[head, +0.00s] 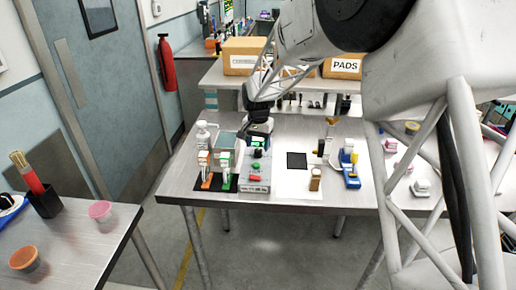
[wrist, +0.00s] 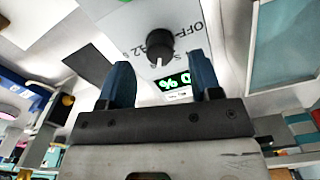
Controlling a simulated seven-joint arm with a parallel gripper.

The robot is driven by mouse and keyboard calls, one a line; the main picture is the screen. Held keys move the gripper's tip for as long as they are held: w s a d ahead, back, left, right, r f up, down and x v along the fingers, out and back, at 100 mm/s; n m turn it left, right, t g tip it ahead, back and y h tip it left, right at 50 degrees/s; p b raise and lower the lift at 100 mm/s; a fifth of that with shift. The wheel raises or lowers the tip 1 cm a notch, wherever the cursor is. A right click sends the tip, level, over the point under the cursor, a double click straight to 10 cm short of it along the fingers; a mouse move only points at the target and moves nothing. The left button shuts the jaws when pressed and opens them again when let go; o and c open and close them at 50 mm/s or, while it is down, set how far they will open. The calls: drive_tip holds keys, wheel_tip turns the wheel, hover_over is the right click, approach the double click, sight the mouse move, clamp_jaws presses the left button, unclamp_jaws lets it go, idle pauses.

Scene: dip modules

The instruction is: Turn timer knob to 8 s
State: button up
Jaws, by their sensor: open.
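The timer knob (wrist: 159,46) is a round black knob with a white pointer mark on a light panel (wrist: 192,38), seen in the wrist view. Printing beside it includes "OFF" and partly readable second marks; I cannot tell exactly which mark the pointer is on. A green-lit display (wrist: 176,83) sits near the knob. My gripper (wrist: 163,72) is open, its two blue-dark fingers apart with the knob beyond the gap between their tips. In the head view, my gripper (head: 258,128) is over the back of the worktable, and the knob cannot be made out there.
A grey box with a green button (head: 256,166) stands in front of my gripper. Orange and green clamps (head: 215,178) stand on a black mat at left. A blue-and-yellow device (head: 350,172) is at right, beyond a white sheet with a black square (head: 297,160).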

sight(260, 151)
drive_tip(key=shift+r, duration=2.4)
drive_tip(key=shift+r, duration=0.1)
drive_tip(key=shift+s+d+r, duration=0.2)
drive_tip(key=shift+s+d, duration=0.05)
drive_tip(key=shift+d, duration=0.05)
drive_tip(key=s+d+r+n+t, duration=0.1)
drive_tip(key=s+d+r, duration=0.4)
drive_tip(key=s+d, duration=0.45)
drive_tip(key=s+d+r, duration=0.6)
drive_tip(key=s+d, duration=0.1)
drive_tip(key=s, duration=0.5)
drive_tip(key=s+d+f+n, duration=0.1)
drive_tip(key=s+d, duration=0.3)
drive_tip(key=s, duration=0.8)
drive_tip(key=s+d+f+t, duration=0.1)
drive_tip(key=s+d, duration=0.3)
drive_tip(key=s, duration=0.8)
drive_tip(key=shift+d+f+n+t, duration=0.15)
drive_tip(key=shift+f+n+t, duration=0.2)
drive_tip(key=shift+f, duration=0.3)
